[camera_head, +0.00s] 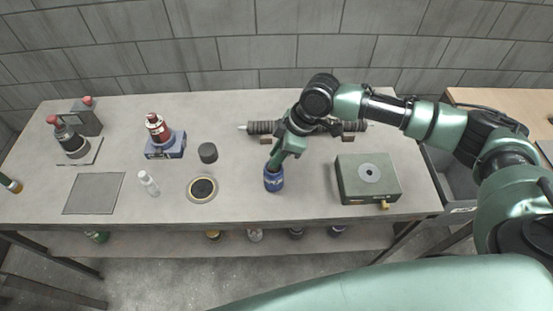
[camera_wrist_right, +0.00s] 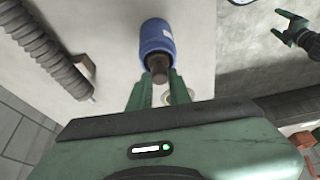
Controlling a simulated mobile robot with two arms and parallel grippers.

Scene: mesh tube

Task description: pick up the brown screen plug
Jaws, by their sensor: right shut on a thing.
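The brown screen plug (camera_wrist_right: 158,68) shows in the right wrist view at the mouth of a blue jar (camera_wrist_right: 157,38). My right gripper (camera_wrist_right: 155,80) has its two green fingers closed on the plug, one on each side. Whether the plug is still seated in the jar or lifted clear is hard to tell. In the head view the right gripper (camera_head: 273,166) reaches down to the top of the blue jar (camera_head: 273,182), and the plug is hidden there. My left gripper (camera_wrist_right: 285,27) shows at the right of the wrist view with its fingers apart.
A corrugated dark tube (camera_head: 262,128) lies on supports behind the jar. A green box (camera_head: 352,186) stands to the right. A dark round piece on a ring (camera_head: 202,189), a black cylinder (camera_head: 208,152) and a clear bottle (camera_head: 149,183) stand to the left. The table's front edge is close.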

